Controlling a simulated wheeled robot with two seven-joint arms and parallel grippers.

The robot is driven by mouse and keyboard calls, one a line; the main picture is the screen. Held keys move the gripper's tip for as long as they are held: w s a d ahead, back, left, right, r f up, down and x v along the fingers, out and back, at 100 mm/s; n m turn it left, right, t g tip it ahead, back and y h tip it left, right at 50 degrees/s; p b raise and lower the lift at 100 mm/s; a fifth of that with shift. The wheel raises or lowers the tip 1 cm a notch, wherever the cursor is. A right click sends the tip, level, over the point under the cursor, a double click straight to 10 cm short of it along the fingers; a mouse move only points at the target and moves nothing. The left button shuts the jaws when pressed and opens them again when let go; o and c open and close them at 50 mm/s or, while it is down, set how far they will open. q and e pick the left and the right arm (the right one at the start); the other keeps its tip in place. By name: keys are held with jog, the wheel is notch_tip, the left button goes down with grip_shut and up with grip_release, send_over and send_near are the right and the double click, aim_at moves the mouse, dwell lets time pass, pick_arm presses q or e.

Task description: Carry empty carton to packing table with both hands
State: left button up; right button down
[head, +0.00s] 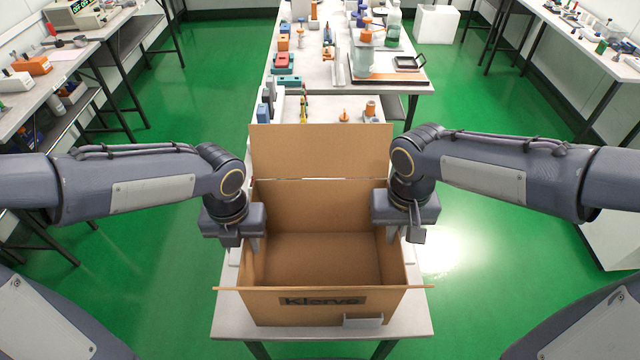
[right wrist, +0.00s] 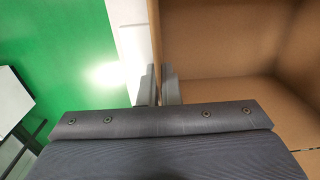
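The open cardboard carton (head: 322,308) stands upright and empty on a pale table (head: 228,318), with dark lettering on its near side. Its back flap is raised and its inside (right wrist: 225,45) shows in the right wrist view. My right gripper (head: 400,232) is at the top of the carton's right wall. In the right wrist view its fingers (right wrist: 159,86) lie close on either side of that wall and look shut on it. My left gripper (head: 246,240) is at the left wall's top, one finger inside the carton; its outer finger and grip are unclear.
Behind the carton is a long bench (head: 300,95) with bottles, coloured testers and a tray (head: 408,63). Side benches stand left (head: 95,35) and right (head: 590,50). Green floor (head: 470,130) is free on both sides. A white bin (head: 437,24) stands at the back.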

pick_arm(q)
jog(key=shift+f+b, duration=0.35)
jog(key=shift+f, duration=0.25)
pick_arm(e)
jog(key=shift+f, duration=0.6)
pick_arm(q)
jog(key=o, duration=0.9)
jog(key=shift+r, duration=0.15)
pick_arm(e)
jog(key=c, duration=2)
grip_release()
jog(key=shift+r, duration=0.2)
pick_arm(q)
jog(key=o, duration=0.3)
pick_arm(e)
jog(key=o, duration=0.4)
jog(key=shift+c, duration=0.2)
pick_arm(q)
jog(key=shift+o, duration=0.2)
jog(key=shift+r, duration=0.1)
pick_arm(e)
notch_tip(320, 180, up, 12)
pick_arm(q)
notch_tip(320, 180, up, 12)
